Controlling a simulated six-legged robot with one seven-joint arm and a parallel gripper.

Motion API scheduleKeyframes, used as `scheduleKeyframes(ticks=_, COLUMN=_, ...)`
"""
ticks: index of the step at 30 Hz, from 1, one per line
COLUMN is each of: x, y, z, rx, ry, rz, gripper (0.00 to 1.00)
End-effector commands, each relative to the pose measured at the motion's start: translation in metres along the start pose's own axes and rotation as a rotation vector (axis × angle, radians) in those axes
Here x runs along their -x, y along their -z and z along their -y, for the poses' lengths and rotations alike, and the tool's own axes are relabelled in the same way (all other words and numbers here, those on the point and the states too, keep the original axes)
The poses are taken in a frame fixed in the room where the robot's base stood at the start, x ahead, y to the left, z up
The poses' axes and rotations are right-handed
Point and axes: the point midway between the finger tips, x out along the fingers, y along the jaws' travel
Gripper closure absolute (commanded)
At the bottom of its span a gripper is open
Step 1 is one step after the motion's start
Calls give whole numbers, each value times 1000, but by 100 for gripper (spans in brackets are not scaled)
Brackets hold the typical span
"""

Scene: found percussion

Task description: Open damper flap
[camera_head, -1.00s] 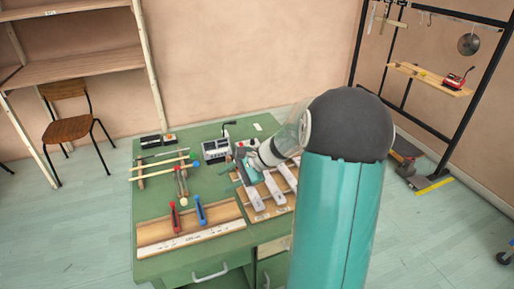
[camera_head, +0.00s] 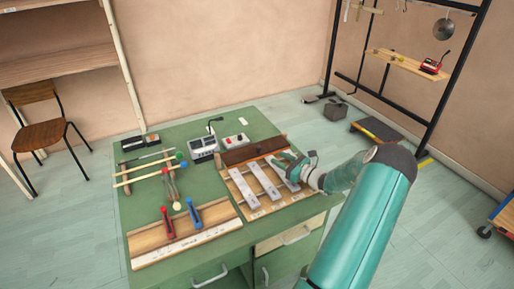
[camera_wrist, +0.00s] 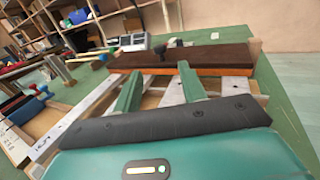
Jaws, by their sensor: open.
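The damper flap is a dark brown board (camera_head: 254,150) with an orange lower edge. It lies across the back end of the metal bars (camera_head: 268,181) on a wooden base. In the wrist view the flap (camera_wrist: 225,60) spans the area just ahead of my fingers, with a small dark knob (camera_wrist: 178,43) at its far edge. My gripper (camera_head: 282,163) is over the right-hand bars, close to the flap's front edge. In the wrist view my gripper (camera_wrist: 158,76) shows two green fingers, apart with nothing between them. Whether a fingertip touches the flap is unclear.
A grey device (camera_head: 203,148) and a small box with a red button (camera_head: 235,140) stand behind the bars on the green table (camera_head: 190,128). Sticks (camera_head: 148,172) rest at left.

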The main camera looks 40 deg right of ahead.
Motion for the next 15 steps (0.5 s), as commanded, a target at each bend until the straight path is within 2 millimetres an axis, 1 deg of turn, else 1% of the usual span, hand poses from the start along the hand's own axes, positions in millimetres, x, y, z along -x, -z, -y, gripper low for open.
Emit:
scheduleKeyframes(ticks=1, x=-10, y=0, z=-1, rx=0, ry=-3, rz=1, gripper=59)
scheduleKeyframes(ticks=9, x=-66, y=0, z=-2, rx=2, ry=-5, rz=1, gripper=59)
scheduleKeyframes(ticks=15, x=-102, y=0, z=-3, rx=2, ry=-4, rz=0, gripper=59)
